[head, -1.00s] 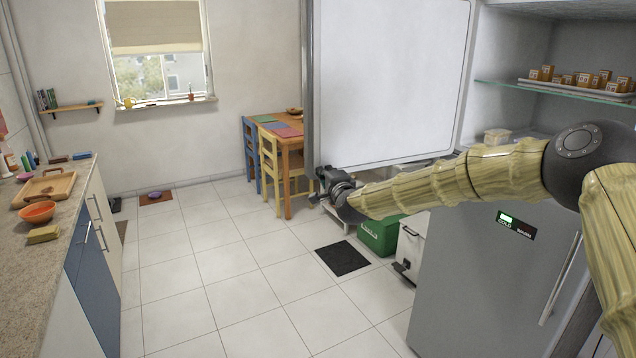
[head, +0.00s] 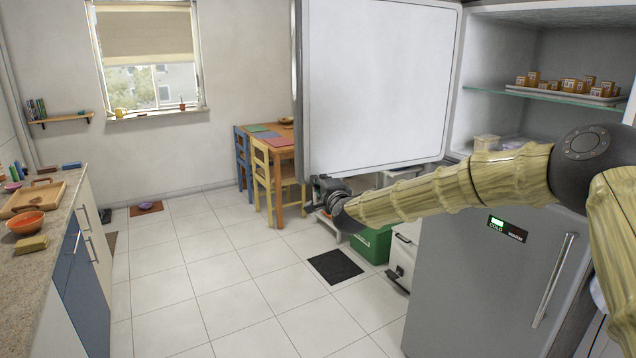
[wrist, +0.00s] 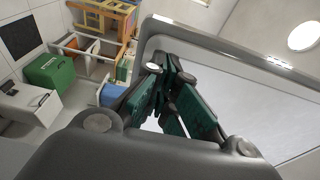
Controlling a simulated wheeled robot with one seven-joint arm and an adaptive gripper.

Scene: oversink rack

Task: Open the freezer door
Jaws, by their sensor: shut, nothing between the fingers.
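The fridge-freezer on the right has an upper door (head: 378,85) that stands wide open, its white inner side facing the head camera. Its upper compartment is exposed, with a glass shelf (head: 540,95). The lower grey door (head: 480,270) is shut and has a small display (head: 507,229) and a vertical handle (head: 553,280). The pictures do not show clearly which door is the freezer's. My gripper (head: 322,188) is shut and empty at the open door's lower free corner. In the wrist view its fingers (wrist: 168,70) are close beside the door's edge (wrist: 215,45); contact cannot be told.
A tray of small orange boxes (head: 568,86) sits on the glass shelf. A green crate (head: 371,243) and a white bin (head: 403,252) stand below the open door. A table (head: 280,150) with chairs is behind it. The tiled floor at centre (head: 215,270) is mostly clear; a counter runs along the left.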

